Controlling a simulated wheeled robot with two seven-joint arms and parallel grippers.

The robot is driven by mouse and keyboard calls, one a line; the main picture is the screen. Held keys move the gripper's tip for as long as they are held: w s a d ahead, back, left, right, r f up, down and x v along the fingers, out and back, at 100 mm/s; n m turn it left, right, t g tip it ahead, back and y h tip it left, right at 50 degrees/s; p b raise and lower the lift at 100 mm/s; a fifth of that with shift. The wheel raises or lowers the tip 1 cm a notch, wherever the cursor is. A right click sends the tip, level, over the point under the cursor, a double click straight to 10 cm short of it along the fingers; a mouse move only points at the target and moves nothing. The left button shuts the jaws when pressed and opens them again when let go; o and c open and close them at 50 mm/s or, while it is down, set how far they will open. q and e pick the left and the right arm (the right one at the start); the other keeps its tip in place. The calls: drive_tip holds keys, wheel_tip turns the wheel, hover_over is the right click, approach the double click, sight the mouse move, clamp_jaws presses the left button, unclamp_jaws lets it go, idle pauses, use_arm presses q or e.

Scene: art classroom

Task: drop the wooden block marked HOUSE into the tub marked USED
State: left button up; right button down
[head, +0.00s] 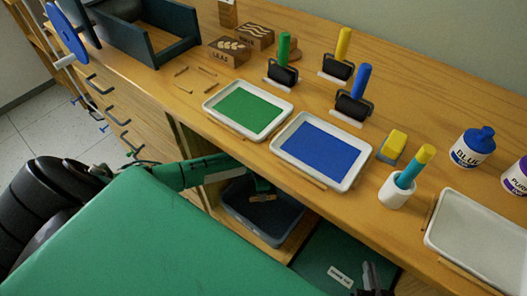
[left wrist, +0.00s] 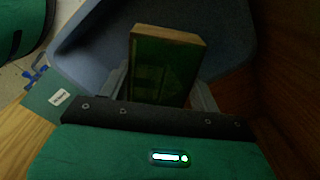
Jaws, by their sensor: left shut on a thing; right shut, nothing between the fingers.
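The wooden block (left wrist: 165,62) is upright between the two fingers of my left gripper (left wrist: 165,88) in the left wrist view. Its broad face is dark green with a faint house-like outline, and its edge is bare wood. A grey-blue tub (left wrist: 85,45) lies behind and around the block. In the head view my left gripper (head: 262,189) is over the tub (head: 290,222), which stands on a shelf below the table top. No marking on the tub can be read.
The table (head: 185,105) above carries a green paint tray (head: 207,103), a blue paint tray (head: 278,141), rollers and other wooden blocks (head: 229,52). A dark green surface with a white label (head: 340,277) lies right of the tub. The table's front edge overhangs the shelf.

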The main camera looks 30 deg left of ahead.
use_arm(q)
drive_tip(key=shift+f, duration=0.1)
use_arm(e)
drive_tip(key=shift+a+r, duration=0.1)
drive_tip(key=shift+a, duration=0.1)
use_arm(q)
drive_tip(key=o, duration=1.2)
drive_tip(key=shift+c, duration=0.2)
wheel_tip(320, 180, up, 14)
drive_tip(key=p, duration=0.4)
use_arm(e)
drive_tip(key=s+d+g+h, duration=0.2)
drive_tip(key=d+g+h, duration=0.1)
drive_tip(key=d+g, duration=0.2)
drive_tip(key=shift+d+f, duration=0.4)
drive_tip(key=shift+d, duration=0.7)
use_arm(q)
drive_tip(key=shift+r+p, duration=0.95)
drive_tip(key=shift+p, duration=0.55)
use_arm(e)
drive_tip(key=shift+r, duration=1.5)
use_arm(q)
drive_tip(key=shift+w+r, duration=0.1)
drive_tip(key=shift+r, duration=0.05)
use_arm(e)
drive_tip(key=shift+r, duration=0.2)
